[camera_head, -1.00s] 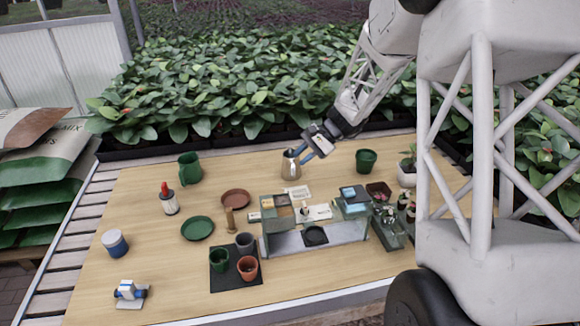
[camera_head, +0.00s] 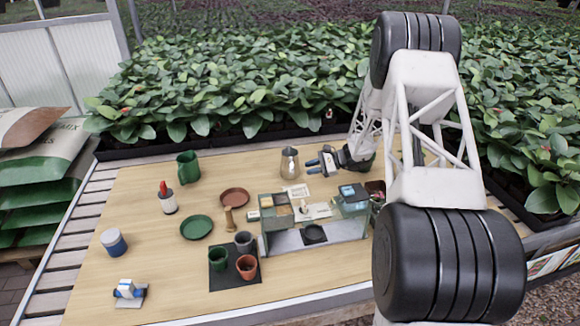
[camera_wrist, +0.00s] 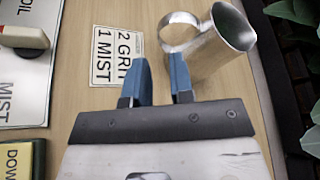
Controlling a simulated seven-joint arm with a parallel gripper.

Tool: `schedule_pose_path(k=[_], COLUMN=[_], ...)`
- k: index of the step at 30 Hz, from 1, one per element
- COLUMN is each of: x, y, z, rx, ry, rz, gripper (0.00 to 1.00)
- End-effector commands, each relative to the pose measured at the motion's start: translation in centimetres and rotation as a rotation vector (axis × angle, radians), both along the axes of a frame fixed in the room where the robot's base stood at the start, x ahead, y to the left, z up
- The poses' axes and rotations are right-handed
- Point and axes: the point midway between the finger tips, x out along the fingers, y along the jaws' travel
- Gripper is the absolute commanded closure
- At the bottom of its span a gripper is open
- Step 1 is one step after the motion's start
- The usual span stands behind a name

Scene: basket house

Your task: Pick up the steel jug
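The steel jug (camera_head: 289,163) stands upright on the wooden table toward the back, in front of the plants. It also shows in the wrist view (camera_wrist: 232,28), shiny, with its loop handle (camera_wrist: 178,32) on the left. My gripper (camera_head: 315,167) is just right of the jug in the head view, low and pointing left. In the wrist view my gripper (camera_wrist: 162,80) has its two blue fingers apart with nothing between them. The handle lies just beyond the fingertips, and a gap shows between them and the jug.
A white label card (camera_wrist: 117,55) lies near the fingers. A small glass-sided stand (camera_head: 314,235) with trays is in front of the jug. A green jug (camera_head: 188,167) stands to the left. Dense plants (camera_head: 240,85) border the back. The table left of the jug is fairly clear.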

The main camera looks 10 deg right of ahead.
Motion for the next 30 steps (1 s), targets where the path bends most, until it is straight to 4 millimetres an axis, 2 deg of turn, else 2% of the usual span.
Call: schedule_pose_path(k=[4,14,25,30], x=[0.4,0.4,0.9,1.0], y=[-0.4,-0.3,1.8,2.1], z=[-0.7,-0.7,-1.5,-1.6], rx=[0.014,0.014,0.014,0.014], ry=[0.003,0.003,0.003,0.003], rz=[-0.012,-0.013,-0.012,-0.013], gripper=[0.78,0.78,0.78,0.78])
